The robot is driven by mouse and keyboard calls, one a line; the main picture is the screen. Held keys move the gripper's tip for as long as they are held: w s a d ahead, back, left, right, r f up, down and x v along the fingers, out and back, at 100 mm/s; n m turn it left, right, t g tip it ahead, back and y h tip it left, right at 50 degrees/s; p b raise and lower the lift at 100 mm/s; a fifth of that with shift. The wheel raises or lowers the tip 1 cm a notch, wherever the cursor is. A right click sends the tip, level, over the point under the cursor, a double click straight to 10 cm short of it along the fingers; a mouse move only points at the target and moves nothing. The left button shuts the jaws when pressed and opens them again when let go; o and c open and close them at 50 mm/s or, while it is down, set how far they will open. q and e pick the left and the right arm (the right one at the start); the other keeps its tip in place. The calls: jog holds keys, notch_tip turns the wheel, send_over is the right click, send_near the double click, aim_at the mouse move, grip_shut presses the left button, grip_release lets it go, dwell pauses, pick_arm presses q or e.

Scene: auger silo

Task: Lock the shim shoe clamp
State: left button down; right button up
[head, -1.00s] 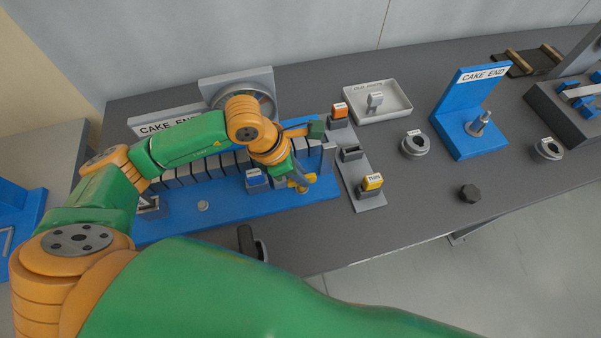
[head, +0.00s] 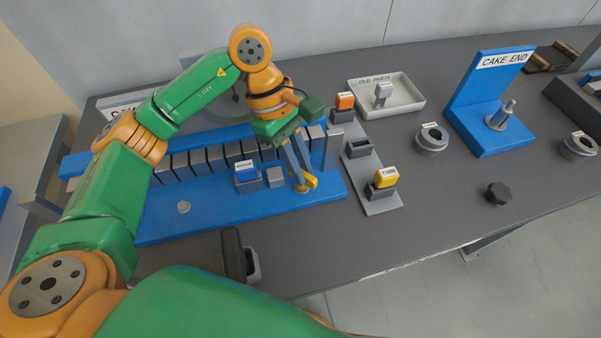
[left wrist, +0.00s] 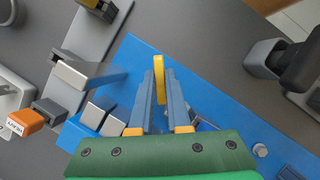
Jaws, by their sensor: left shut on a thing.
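My left gripper (head: 303,180) is shut on the yellow clamp lever (head: 309,182) at the right front of the blue press base (head: 205,215). In the left wrist view the yellow lever (left wrist: 159,78) stands between the two fingers (left wrist: 160,88). My right gripper is not seen.
A grey rack (head: 375,207) right of the base holds an orange block (head: 345,101) and a yellow block (head: 386,175). Behind is the old parts tray (head: 410,96). A grey ring (head: 432,140), black knob (head: 497,194) and blue cake-end stand (head: 487,95) stand farther right.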

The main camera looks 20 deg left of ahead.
pick_arm(q)
jog(key=m+g+b, duration=0.1)
jog(key=m, duration=0.2)
jog(key=shift+f+m+y+b, duration=0.1)
jog(key=shift+m+y+b, duration=0.2)
jog(key=shift+y+b, duration=0.1)
jog(key=shift+m+g, duration=0.4)
jog(key=shift+m, duration=0.4)
jog(key=shift+m+y, duration=0.5)
jog(key=shift+m, duration=0.5)
jog(key=shift+g, duration=0.3)
jog(key=c, duration=0.9)
grip_release()
